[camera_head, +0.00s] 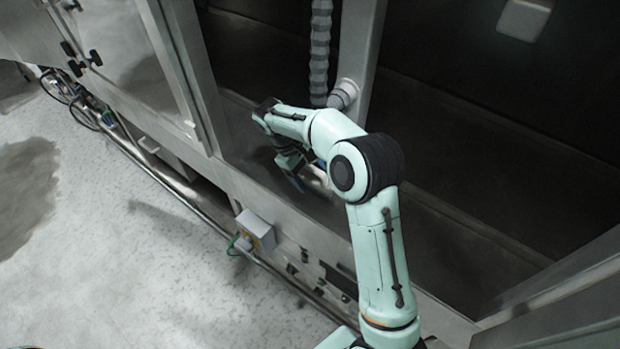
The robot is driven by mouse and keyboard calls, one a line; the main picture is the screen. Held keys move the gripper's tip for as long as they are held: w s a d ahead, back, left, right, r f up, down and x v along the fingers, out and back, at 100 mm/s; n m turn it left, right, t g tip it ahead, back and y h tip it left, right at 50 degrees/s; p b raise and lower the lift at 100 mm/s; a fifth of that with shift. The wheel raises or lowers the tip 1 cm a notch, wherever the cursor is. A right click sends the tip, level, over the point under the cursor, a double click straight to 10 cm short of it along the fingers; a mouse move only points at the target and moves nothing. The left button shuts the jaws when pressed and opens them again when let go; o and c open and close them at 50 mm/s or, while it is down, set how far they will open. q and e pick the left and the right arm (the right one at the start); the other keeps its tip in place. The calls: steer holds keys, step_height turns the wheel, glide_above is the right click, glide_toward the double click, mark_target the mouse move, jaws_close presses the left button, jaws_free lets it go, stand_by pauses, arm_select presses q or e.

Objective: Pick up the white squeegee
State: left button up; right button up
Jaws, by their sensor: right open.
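My right arm reaches over the machine's edge into the dark opening. My right gripper (297,180) points down at its end, open, with its fingers small and dark in this view. A small whitish piece (317,177) shows just right of the fingers, partly hidden behind my arm; it may be the white squeegee, but its shape is not clear. I cannot tell whether the fingers touch it. My left gripper is not in view.
A grey ribbed hose (320,50) hangs beside a metal post (360,60) close behind my right arm. A metal frame (190,80) stands left of the opening. A grey box (256,230) and a pipe (200,215) run along the machine's lower side. The speckled floor (100,260) is clear.

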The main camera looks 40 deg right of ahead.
mark_target(315, 180)
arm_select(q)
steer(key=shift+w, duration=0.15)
arm_select(e)
steer(key=shift+w, duration=0.2)
steer(key=c, duration=1.3)
steer(key=shift+o, duration=0.2)
steer(key=shift+r, duration=0.1)
steer(key=shift+r, duration=0.5)
jaws_close()
steer(key=shift+s+a+r, duration=0.1)
steer(key=shift+a+r, duration=0.15)
steer(key=shift+r, duration=0.35)
steer(key=shift+s+a+r, duration=0.1)
steer(key=shift+a+r, duration=0.1)
steer(key=shift+r, duration=0.4)
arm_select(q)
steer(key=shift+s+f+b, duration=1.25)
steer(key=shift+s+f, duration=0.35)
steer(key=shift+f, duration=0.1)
arm_select(e)
steer(key=s+a, duration=0.2)
steer(key=a, duration=0.6)
steer(key=s+a, duration=0.2)
steer(key=a, duration=0.6)
steer(key=shift+s+a, duration=0.25)
steer(key=shift+s, duration=0.1)
